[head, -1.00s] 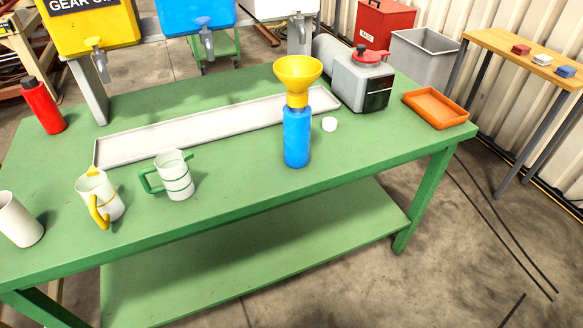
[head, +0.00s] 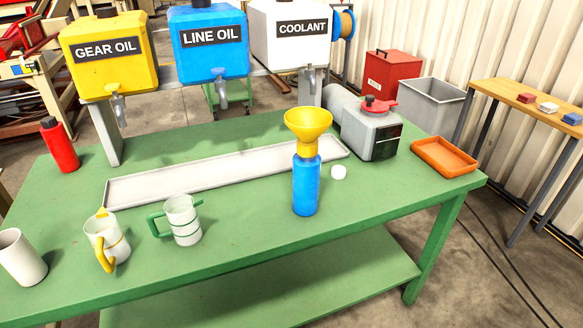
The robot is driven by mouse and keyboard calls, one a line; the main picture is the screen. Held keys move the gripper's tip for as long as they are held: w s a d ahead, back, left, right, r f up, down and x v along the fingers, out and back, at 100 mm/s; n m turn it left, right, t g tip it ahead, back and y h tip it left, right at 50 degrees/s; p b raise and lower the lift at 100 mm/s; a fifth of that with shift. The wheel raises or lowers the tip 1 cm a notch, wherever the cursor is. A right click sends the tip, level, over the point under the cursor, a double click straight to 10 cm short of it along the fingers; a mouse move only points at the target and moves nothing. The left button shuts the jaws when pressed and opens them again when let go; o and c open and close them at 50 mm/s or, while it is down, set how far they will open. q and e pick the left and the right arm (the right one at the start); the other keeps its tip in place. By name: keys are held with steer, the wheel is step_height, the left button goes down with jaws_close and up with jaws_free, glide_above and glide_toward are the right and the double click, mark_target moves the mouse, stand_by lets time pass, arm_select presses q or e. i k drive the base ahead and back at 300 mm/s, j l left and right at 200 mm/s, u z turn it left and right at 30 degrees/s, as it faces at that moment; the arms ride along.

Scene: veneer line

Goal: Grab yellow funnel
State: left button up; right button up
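The yellow funnel (head: 307,123) sits upright in the mouth of a blue bottle (head: 306,187) in the head view. The bottle stands on the green table (head: 250,240), right of the middle. A small white cap (head: 338,172) lies on the table just right of the bottle. Neither of my grippers shows in the head view.
A long white tray (head: 150,187) lies behind the bottle. A grey machine with a red top (head: 368,130) and an orange tray (head: 444,157) stand to the right. Mugs (head: 183,221) and a red bottle (head: 60,145) stand left.

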mark_target(308, 123)
steer(key=i+l+u, duration=0.25)
steer(key=l, duration=0.4)
steer(key=i+l+u, duration=0.15)
steer(key=l, duration=0.25)
steer(key=i+l+u, duration=0.15)
steer(key=l, duration=0.2)
steer(key=i, duration=0.05)
